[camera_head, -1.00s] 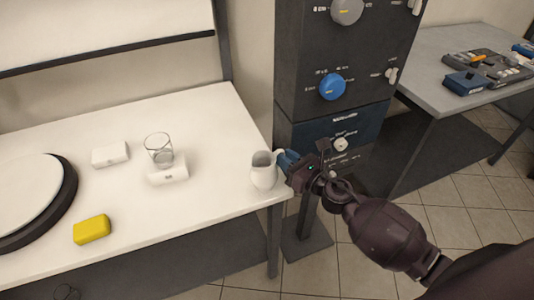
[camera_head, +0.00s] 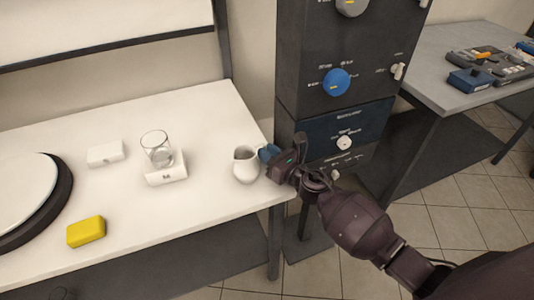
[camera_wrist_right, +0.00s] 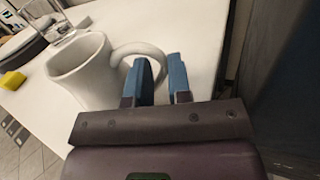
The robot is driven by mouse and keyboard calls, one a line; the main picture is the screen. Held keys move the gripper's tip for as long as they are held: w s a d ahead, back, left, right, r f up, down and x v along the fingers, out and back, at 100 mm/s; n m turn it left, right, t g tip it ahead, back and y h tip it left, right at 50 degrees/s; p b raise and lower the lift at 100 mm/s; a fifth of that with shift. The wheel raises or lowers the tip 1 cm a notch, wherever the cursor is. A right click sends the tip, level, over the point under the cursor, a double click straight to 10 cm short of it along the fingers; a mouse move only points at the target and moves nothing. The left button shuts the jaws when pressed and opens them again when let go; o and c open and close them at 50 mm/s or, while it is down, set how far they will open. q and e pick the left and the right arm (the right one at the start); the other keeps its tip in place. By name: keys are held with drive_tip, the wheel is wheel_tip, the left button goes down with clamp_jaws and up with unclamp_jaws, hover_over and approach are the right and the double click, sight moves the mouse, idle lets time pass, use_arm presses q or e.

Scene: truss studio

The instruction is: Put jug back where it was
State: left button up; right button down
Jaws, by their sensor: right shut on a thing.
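The white jug (camera_head: 246,166) is near the right end of the white table, its handle turned right toward my gripper. It also shows in the right wrist view (camera_wrist_right: 84,68), with its round handle reaching between the blue fingers. My right gripper (camera_head: 270,153) is shut on the jug's handle; its fingers (camera_wrist_right: 161,80) show close up in the wrist view. I cannot tell whether the jug's base touches the table. My left gripper is not in view.
The white table (camera_head: 215,120) holds a glass (camera_head: 157,148), a white block (camera_head: 167,170) beside it, another white block (camera_head: 106,153), a yellow block (camera_head: 86,231) and a round disc (camera_head: 28,190) at left. A dark cabinet with knobs (camera_head: 337,82) stands close to my right gripper.

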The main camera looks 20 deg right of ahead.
drive_tip(key=shift+r, duration=0.2)
drive_tip(key=shift+f, duration=0.25)
drive_tip(key=c, duration=1.1)
unclamp_jaws()
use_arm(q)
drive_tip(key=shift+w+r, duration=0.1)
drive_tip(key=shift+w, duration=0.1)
use_arm(e)
drive_tip(key=shift+o, duration=0.2)
drive_tip(key=shift+r, duration=0.1)
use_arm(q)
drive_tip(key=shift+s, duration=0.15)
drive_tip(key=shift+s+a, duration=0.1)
use_arm(e)
drive_tip(key=shift+r, duration=0.1)
drive_tip(key=shift+r, duration=0.2)
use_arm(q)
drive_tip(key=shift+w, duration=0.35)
use_arm(e)
drive_tip(key=v, duration=1.2)
drive_tip(key=shift+f, duration=0.2)
